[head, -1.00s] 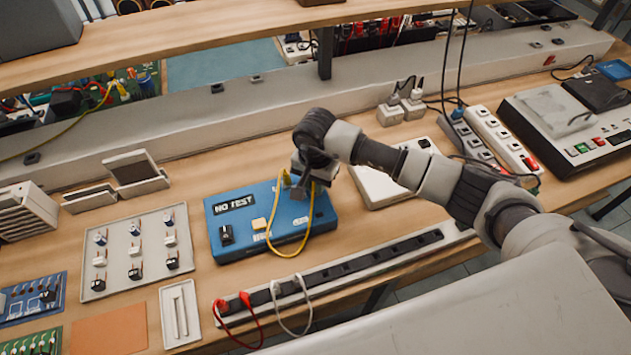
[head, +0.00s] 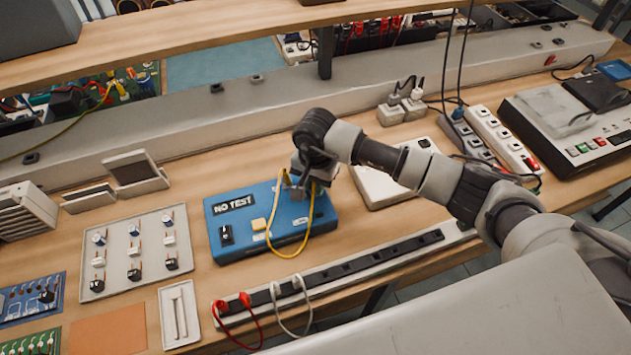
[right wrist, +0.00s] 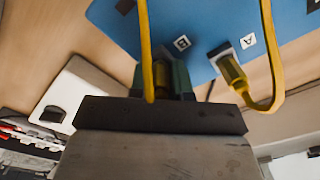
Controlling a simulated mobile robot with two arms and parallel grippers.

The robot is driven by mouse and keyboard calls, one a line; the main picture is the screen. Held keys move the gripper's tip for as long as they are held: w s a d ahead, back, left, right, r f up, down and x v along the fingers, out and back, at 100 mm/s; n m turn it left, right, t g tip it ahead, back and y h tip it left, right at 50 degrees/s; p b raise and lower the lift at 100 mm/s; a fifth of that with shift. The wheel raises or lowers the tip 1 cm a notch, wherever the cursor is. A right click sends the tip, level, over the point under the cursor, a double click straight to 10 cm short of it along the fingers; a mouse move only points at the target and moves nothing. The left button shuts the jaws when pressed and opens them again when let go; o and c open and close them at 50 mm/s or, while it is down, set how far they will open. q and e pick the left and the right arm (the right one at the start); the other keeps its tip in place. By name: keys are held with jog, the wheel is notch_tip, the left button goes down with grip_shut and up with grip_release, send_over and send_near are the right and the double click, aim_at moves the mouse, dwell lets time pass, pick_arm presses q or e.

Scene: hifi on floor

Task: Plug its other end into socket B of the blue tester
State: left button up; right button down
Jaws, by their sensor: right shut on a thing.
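The blue tester (head: 240,238) lies on the bench, with a NO TEST display on its top. In the right wrist view, its edge carries a label B (right wrist: 181,43) and a label A (right wrist: 247,41). One yellow plug (right wrist: 231,70) of the yellow cable (head: 306,228) sits at the socket by label A. My right gripper (head: 298,190) is at the tester's back right part. It is shut on the cable's other yellow end (right wrist: 161,78), close to label B. The fingers hide the plug tip and socket B, so I cannot tell whether they touch. My left gripper is not in view.
A power strip (head: 362,262) with red and white leads lies in front of the tester. A tray of small parts (head: 117,273) is to its left. A white box (head: 374,190) stands close to its right. A grey rail and shelf run behind.

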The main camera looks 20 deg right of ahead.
jog(key=shift+f+b, duration=0.1)
jog(key=shift+b, duration=0.45)
dwell(1.4)
dwell(0.3)
jog(key=c, duration=1)
grip_release()
notch_tip(320, 180, up, 10)
jog(key=shift+r+b, duration=0.2)
jog(key=shift+b, duration=1)
notch_tip(320, 180, up, 5)
jog(key=shift+r+p, duration=0.2)
jog(key=shift+p, duration=0.8)
